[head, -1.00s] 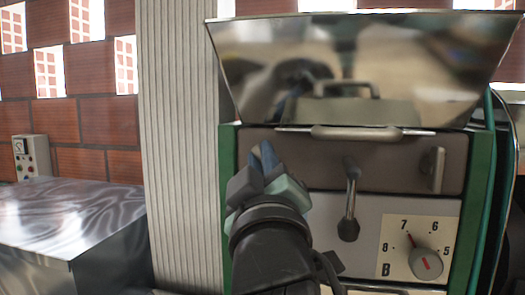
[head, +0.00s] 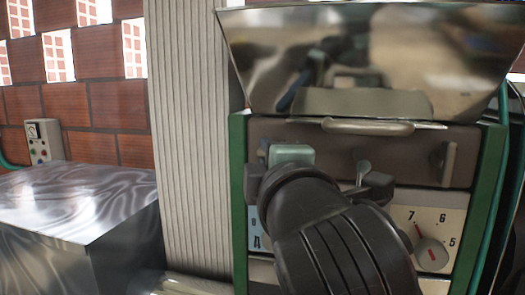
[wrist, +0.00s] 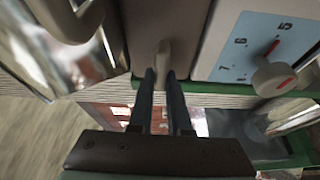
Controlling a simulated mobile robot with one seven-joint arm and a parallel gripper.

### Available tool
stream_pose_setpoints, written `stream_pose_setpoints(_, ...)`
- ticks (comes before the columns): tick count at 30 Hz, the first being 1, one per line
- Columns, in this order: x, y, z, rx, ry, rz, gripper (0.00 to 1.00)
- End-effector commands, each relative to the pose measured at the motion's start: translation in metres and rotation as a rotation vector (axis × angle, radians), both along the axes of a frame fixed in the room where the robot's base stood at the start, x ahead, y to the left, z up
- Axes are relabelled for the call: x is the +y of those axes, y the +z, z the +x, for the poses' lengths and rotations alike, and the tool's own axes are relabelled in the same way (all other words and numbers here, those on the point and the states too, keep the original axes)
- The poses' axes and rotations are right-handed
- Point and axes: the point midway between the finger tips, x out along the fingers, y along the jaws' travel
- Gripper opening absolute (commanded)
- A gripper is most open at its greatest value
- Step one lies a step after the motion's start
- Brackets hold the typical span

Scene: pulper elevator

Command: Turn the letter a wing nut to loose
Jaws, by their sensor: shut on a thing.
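The letter a wing nut (wrist: 163,52) is a beige-grey tab on the brown panel. In the wrist view my gripper (wrist: 161,78) has its two dark fingers closed around its end, one on each side. In the head view my gripper (head: 288,160) is at the left of the brown panel, and its own body hides this wing nut. A pale blue dial plate (wrist: 240,50) with a grey knob (wrist: 273,78) is beside the wing nut in the wrist view. In the head view only a strip of this plate shows.
A second wing nut (head: 449,165) is at the panel's right, above the cream B dial (head: 431,252). A lever (head: 363,172) between them is partly hidden by my arm. A handle bar (head: 368,127) and shiny hopper (head: 370,60) are above. A metal box (head: 75,215) stands left.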

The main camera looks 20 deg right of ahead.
Motion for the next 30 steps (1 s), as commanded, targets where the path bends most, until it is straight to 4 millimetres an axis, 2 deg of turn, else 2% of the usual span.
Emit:
stream_pose_setpoints(20,-0.0034,-0.003,0.0,0.039,-0.009,-0.044,0.0)
stream_pose_setpoints(21,-0.0034,-0.0029,-0.0001,0.039,-0.009,-0.043,0.23)
stream_pose_setpoints(25,-0.0028,-0.0021,-0.0001,0.037,-0.008,-0.044,0.46)
stream_pose_setpoints(30,-0.0018,-0.0012,-0.0001,0.034,-0.005,-0.045,0.46)
